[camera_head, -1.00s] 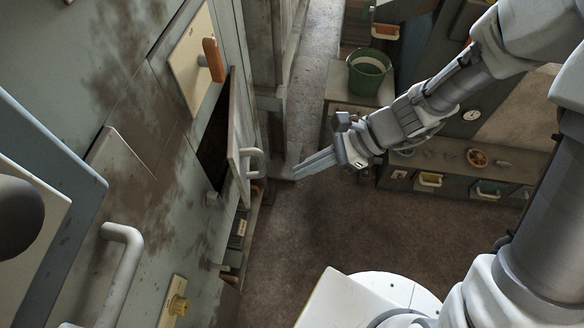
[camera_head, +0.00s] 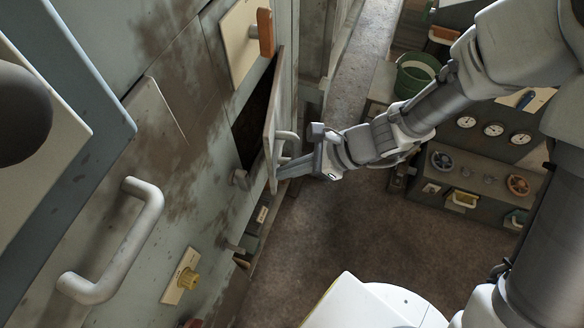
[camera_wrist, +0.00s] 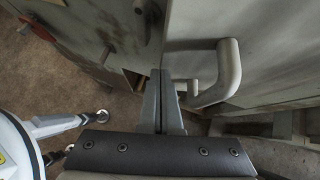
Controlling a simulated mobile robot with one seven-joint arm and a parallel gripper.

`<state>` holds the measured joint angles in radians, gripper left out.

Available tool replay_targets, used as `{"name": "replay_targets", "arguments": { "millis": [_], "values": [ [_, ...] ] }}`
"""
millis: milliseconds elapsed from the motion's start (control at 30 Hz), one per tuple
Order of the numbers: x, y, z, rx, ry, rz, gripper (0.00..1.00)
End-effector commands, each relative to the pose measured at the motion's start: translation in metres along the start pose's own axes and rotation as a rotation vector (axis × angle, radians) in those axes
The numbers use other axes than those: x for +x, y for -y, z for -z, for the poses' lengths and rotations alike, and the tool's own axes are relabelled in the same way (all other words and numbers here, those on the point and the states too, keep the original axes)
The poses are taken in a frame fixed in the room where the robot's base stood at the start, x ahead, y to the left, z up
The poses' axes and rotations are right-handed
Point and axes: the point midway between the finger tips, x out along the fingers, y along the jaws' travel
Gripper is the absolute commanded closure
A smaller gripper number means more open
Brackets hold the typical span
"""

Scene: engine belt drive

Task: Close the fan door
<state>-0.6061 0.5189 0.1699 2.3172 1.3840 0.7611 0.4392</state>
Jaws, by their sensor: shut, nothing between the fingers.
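The fan door (camera_head: 271,125) is a small grey hinged panel on the machine wall. It stands ajar, swung out from a dark opening (camera_head: 252,120). Its pale U-shaped handle (camera_head: 287,138) faces right, and the handle also shows in the wrist view (camera_wrist: 230,75). My gripper (camera_head: 282,173) is shut and empty, with its fingertips just below the handle by the door's lower free part. In the wrist view, the closed fingers (camera_wrist: 160,85) point at the door's edge, left of the handle. I cannot tell whether they touch the door.
An orange-handled switch panel (camera_head: 246,38) sits above the door. A green bucket (camera_head: 415,75) and a gauge bench (camera_head: 480,165) stand at right. The floor (camera_head: 350,240) between is clear.

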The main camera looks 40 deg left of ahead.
Motion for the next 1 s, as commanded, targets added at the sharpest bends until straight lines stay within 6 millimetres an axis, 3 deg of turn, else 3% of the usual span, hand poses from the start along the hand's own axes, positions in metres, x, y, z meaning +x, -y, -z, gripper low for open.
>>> {"name": "replay_targets", "arguments": {
  "millis": [167, 500, 1000],
  "values": [
    [0.005, -0.001, -0.003, -0.002, 0.001, -0.001, 1.0],
    [0.048, -0.001, -0.042, -0.003, 0.001, -0.001, 1.0],
    [0.053, 0.0, -0.05, -0.005, 0.007, -0.003, 1.0]
  ]
}}
